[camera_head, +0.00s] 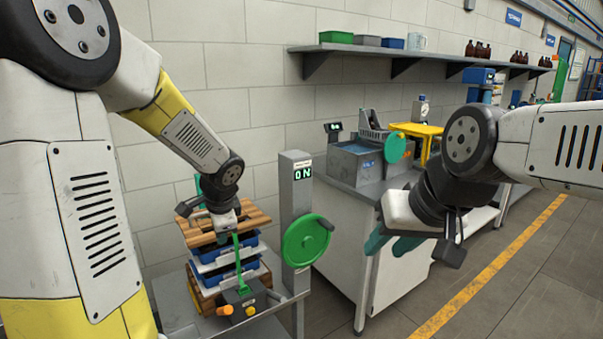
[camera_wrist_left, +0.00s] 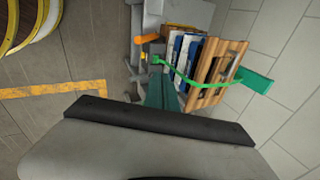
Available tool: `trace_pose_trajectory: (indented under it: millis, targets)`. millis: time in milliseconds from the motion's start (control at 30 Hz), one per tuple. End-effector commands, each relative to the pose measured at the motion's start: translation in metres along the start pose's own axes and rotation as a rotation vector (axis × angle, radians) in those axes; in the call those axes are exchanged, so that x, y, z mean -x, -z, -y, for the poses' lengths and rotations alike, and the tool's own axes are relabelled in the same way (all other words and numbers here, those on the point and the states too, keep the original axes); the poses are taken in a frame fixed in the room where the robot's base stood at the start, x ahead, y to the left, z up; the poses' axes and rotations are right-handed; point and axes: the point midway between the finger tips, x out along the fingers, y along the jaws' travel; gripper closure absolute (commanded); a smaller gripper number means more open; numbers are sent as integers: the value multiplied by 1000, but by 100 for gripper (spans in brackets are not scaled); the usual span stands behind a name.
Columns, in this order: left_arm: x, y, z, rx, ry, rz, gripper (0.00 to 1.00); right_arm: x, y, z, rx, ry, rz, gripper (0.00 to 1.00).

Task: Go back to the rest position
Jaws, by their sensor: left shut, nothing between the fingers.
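My left gripper (camera_head: 226,219) is at the end of the left arm, just above and in front of a strapped stack of wooden boards and blue and white trays (camera_head: 228,256). In the left wrist view its teal fingers (camera_wrist_left: 162,90) are together and empty, pointing toward the stack (camera_wrist_left: 196,62). A green strap (camera_wrist_left: 196,78) runs across the stack; I cannot tell whether the fingers touch it. My right gripper (camera_head: 393,242) hangs in the air at the right, before the white cabinet. Its teal fingers look apart, with nothing seen between them.
A grey post with an "ON" display (camera_head: 297,188) and a green wheel (camera_head: 306,241) stands right of the stack. A tool with an orange knob (camera_head: 245,300) sits in front. A wall shelf (camera_head: 420,52) holds bins and amber bottles (camera_head: 478,50). The floor (camera_head: 510,290) at right is clear.

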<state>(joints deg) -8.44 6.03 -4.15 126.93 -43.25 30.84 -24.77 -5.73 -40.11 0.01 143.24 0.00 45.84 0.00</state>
Motion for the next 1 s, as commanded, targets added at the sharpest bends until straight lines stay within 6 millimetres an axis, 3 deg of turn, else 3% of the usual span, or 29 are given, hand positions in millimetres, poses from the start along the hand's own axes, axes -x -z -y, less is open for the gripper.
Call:
trace_pose_trajectory:
  millis: [33,200,400,500,700,1000]
  targets:
    - [25,-8,-4,104,2,-22,100,0,0,0,0,0,0,64]
    - [92,-29,-36,461,-41,-103,100,0,0,0,0,0,0,64]
    - [155,-42,-88,827,-137,-218,100,0,0,0,0,0,0,64]
    - [176,-44,-110,958,-189,-269,100,0,0,0,0,0,0,64]
    - [197,-43,-136,1088,-256,-323,100,0,0,0,0,0,0,64]
    - [199,-43,-138,1103,-265,-328,100,0,0,0,0,0,0,64]
